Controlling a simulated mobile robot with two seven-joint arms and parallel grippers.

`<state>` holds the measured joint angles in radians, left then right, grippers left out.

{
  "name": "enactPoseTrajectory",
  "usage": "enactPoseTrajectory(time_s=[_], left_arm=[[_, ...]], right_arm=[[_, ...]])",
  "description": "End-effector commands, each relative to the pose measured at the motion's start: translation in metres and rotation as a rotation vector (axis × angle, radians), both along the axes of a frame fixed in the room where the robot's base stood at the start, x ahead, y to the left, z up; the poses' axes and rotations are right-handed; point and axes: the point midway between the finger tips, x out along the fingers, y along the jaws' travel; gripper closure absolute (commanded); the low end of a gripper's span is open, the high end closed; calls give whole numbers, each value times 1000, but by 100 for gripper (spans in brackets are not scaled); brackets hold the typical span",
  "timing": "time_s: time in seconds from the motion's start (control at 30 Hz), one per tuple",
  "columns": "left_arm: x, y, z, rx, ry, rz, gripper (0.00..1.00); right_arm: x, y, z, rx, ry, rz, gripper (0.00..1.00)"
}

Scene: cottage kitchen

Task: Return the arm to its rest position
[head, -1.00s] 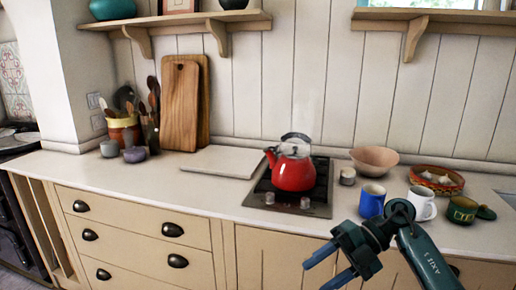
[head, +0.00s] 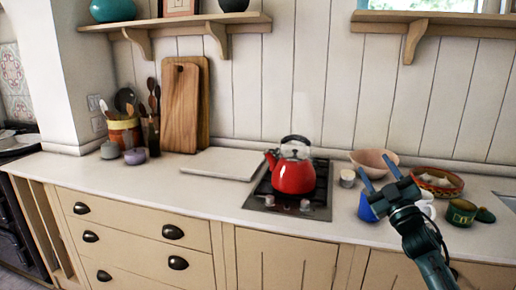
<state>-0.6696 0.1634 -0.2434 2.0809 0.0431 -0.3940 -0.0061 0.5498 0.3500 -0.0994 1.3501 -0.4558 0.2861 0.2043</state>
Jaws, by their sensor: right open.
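My right gripper (head: 381,180) is in the head view at the right, above the front part of the counter. Its two blue fingers are apart, with nothing between them, and point up and to the left. It overlaps the blue mug (head: 366,208) and the white mug (head: 428,208) in the picture and hides part of both. Whether it touches them I cannot tell. My left gripper is not in view.
A red kettle (head: 294,177) stands on the dark hob (head: 320,200). A pink bowl (head: 366,160), a patterned bowl (head: 452,190) and a green pot (head: 461,212) stand around the gripper. The counter (head: 150,185) at front left is clear.

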Motion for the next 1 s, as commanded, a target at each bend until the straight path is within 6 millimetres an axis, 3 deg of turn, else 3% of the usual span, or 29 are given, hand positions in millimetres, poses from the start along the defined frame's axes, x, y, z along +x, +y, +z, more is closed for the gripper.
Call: enactPoseTrajectory(time_s=[0.1,0.23,0.4,0.47,0.67,0.77,0.87,1.0], left_arm=[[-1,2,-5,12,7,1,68],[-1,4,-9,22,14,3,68],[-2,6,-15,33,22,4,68],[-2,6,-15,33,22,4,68],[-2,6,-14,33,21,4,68],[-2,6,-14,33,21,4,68],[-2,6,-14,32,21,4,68],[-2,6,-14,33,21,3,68]], right_arm=[[16,-33,-25,133,165,-130,50],[25,-53,-58,239,345,-217,50],[26,-64,-103,335,583,-275,50],[14,-50,-131,326,620,-260,50],[-34,-9,-203,312,723,-206,50],[-69,16,-244,311,788,-171,50],[-118,45,-286,319,868,-130,50],[-202,87,-334,352,990,-71,50]])
